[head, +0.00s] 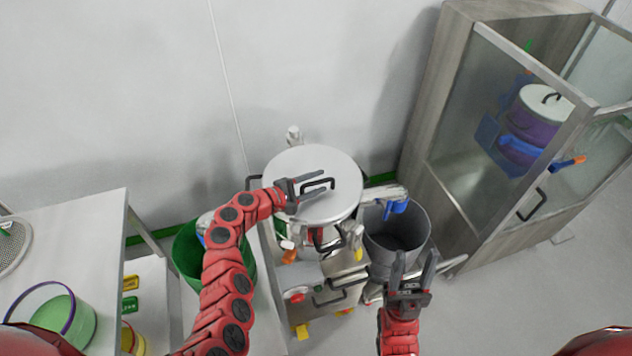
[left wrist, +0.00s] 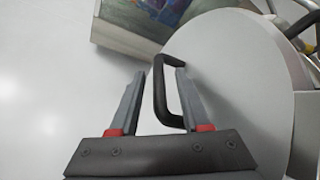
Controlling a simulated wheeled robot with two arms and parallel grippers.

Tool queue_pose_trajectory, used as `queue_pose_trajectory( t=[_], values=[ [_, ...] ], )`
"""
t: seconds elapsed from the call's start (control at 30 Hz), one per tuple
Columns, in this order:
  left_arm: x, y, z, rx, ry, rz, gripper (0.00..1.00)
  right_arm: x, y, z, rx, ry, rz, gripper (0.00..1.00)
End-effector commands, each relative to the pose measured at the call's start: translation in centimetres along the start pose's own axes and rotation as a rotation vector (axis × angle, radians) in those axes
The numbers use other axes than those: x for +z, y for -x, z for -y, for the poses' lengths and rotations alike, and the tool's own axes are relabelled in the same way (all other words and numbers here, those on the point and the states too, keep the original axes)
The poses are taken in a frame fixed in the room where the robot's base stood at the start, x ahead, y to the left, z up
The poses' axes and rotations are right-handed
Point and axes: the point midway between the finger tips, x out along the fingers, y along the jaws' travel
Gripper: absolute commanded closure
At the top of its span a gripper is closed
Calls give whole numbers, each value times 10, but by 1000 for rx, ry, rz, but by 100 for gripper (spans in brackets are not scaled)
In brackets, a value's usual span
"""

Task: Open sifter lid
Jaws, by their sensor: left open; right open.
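The sifter lid (head: 338,201) is a round pale grey disc on top of the sifter, lying flat, and it looks closed. It has a black bar handle (head: 318,185). My left gripper (head: 322,188) is open at the handle; in the left wrist view the black handle (left wrist: 160,92) stands between the two open fingers, and contact is not clear. The lid also fills the right of the left wrist view (left wrist: 235,70). My right gripper (head: 414,262) is open and empty, in front of the grey bin, apart from the lid.
A grey open bin (head: 396,240) stands right of the sifter. A green bin (head: 187,262) stands left of it, partly behind my left arm. A glass-doored cabinet (head: 440,110) is at the right, and a white table (head: 75,235) at the left.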

Motion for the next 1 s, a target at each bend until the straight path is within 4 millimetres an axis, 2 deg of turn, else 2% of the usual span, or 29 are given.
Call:
queue_pose_trajectory(
  t=[0.07, 0.3, 0.33, 1.0],
  values=[
    [0, 0, 0, 0, 0, 0, 55, 0, 0, 0, 0, 0, 0, 50],
    [0, 0, 0, 0, 0, 0, 98, 0, 0, 0, 0, 0, 0, 50],
    [0, 0, 0, 0, 0, 0, 100, 0, 0, 0, 0, 0, 0, 50],
    [0, 0, 0, 0, -1, 0, 100, 0, 0, 0, 0, 0, 0, 50]
  ],
)
